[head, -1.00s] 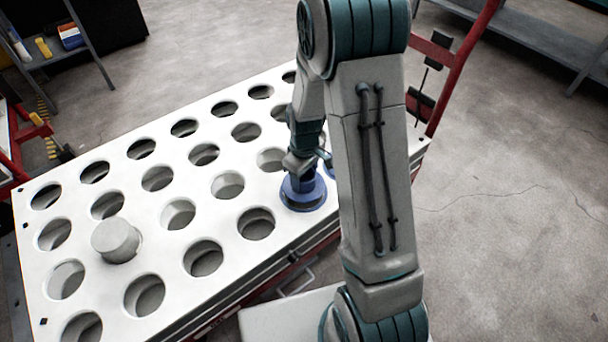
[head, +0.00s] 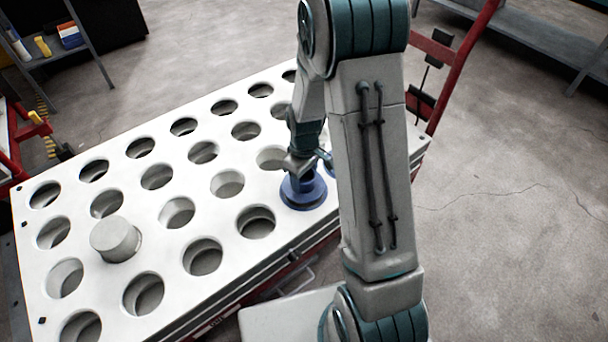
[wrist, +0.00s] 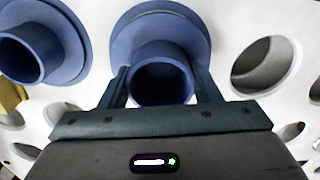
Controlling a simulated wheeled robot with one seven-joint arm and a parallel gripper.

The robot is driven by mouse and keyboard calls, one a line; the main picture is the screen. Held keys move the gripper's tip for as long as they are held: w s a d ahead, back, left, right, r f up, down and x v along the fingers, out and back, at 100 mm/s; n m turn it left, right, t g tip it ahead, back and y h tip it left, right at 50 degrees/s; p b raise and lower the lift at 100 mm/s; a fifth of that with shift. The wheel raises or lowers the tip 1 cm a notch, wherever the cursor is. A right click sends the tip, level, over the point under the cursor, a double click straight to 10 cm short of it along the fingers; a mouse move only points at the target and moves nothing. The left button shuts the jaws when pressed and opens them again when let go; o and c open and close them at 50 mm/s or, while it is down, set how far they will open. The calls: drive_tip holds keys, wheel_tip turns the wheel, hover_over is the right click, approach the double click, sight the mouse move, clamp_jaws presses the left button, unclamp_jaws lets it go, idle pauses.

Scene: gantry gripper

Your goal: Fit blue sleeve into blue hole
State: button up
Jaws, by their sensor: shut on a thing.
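A blue flanged sleeve (head: 303,194) is at the near right part of the white plate (head: 185,243), by its front edge. In the wrist view the same sleeve (wrist: 160,56) shows a wide round flange and a narrower open tube facing the camera. My gripper (wrist: 160,76) has one finger on each side of that tube and is shut on it. In the head view my gripper (head: 299,166) is above the sleeve, partly hidden by my arm. The flange looks flat at the plate surface; I cannot tell whether it is fully seated. No bare blue hole shows, and whatever is under the flange is hidden.
A second blue flanged sleeve (wrist: 37,48) is close by on the left of the wrist view. The plate has several empty holes. A pale cylinder (head: 116,239) stands in the plate's left part. A red frame (head: 462,62) rises behind my arm.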

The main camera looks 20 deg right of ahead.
drive_tip(key=shift+f+b, duration=0.8)
drive_tip(key=shift+f, duration=0.4)
drive_tip(key=o, duration=1.2)
wheel_tip(320, 180, up, 14)
drive_tip(key=p, duration=0.5)
drive_tip(key=shift+f, duration=0.1)
drive_tip(key=s+r+m+t+p, duration=0.1)
drive_tip(key=s+r+m+p, duration=0.1)
drive_tip(key=s+r+p, duration=0.3)
drive_tip(key=s+r+m+t+p, duration=0.1)
drive_tip(key=s+r+p, duration=0.5)
drive_tip(key=r+p, duration=0.7)
drive_tip(key=s+r+m+p, duration=0.4)
drive_tip(key=r+p, duration=0.5)
drive_tip(key=r, duration=1.4)
drive_tip(key=shift+s+a+r+t+p, duration=0.1)
drive_tip(key=shift+s+r+t+p, duration=0.1)
drive_tip(key=shift+s, duration=0.4)
drive_tip(key=shift+s+a+r+t+p, duration=0.1)
drive_tip(key=shift+s+r+t+p, duration=0.1)
drive_tip(key=shift+s, duration=0.35)
